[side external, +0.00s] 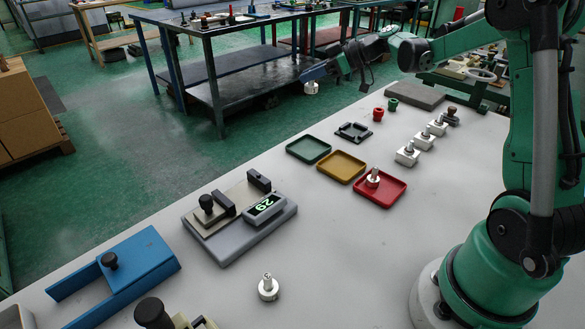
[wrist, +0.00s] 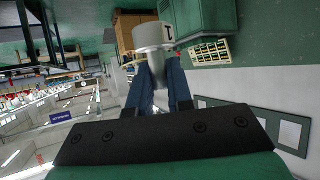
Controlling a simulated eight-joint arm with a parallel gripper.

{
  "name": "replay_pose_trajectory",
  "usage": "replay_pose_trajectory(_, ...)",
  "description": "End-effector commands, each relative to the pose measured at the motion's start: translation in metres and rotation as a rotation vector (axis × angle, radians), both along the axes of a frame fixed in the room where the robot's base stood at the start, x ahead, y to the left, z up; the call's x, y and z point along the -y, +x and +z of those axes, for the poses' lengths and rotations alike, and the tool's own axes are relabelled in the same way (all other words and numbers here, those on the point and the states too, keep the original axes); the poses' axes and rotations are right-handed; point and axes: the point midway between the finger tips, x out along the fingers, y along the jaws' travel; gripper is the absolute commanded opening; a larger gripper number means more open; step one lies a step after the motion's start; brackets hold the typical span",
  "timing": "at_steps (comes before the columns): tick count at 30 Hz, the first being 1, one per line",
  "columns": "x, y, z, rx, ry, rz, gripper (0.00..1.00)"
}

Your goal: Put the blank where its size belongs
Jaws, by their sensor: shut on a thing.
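My gripper (side external: 313,79) is at the end of the outstretched arm, at upper middle in the side view. It is shut on a silver round blank (side external: 311,89), held high in the air. In the wrist view the blank (wrist: 153,38) sits between the blue fingertips (wrist: 158,72), with a dark mark on its side. On the bench are a green tray (side external: 291,152), a yellow tray (side external: 325,169) and a red tray (side external: 396,199). The green and yellow trays are empty. A silver knobbed piece (side external: 373,178) stands in the red tray. Another silver piece (side external: 268,288) stands alone at the front.
A grey device with a lit display (side external: 265,207) stands left of the trays. White blocks with silver posts (side external: 407,155) line the right. A black holder (side external: 353,132), red cup (side external: 378,114) and green cup (side external: 393,104) stand behind. A blue bracket (side external: 145,258) lies front left.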

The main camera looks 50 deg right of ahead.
Motion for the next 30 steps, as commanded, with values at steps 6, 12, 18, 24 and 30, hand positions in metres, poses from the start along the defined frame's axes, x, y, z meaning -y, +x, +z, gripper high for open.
replay_pose_trajectory(6,-0.001,0.0,-0.065,0.0,0.0,0.001,0.0)
replay_pose_trajectory(12,-0.001,0.0,-0.104,0.001,0.001,0.001,0.0)
replay_pose_trajectory(18,-0.001,0.0,-0.12,0.0,0.0,0.001,0.0)
replay_pose_trajectory(24,-0.001,0.0,-0.145,0.0,0.0,0.001,0.0)
replay_pose_trajectory(30,-0.001,0.0,-0.148,0.0,0.0,0.001,0.0)
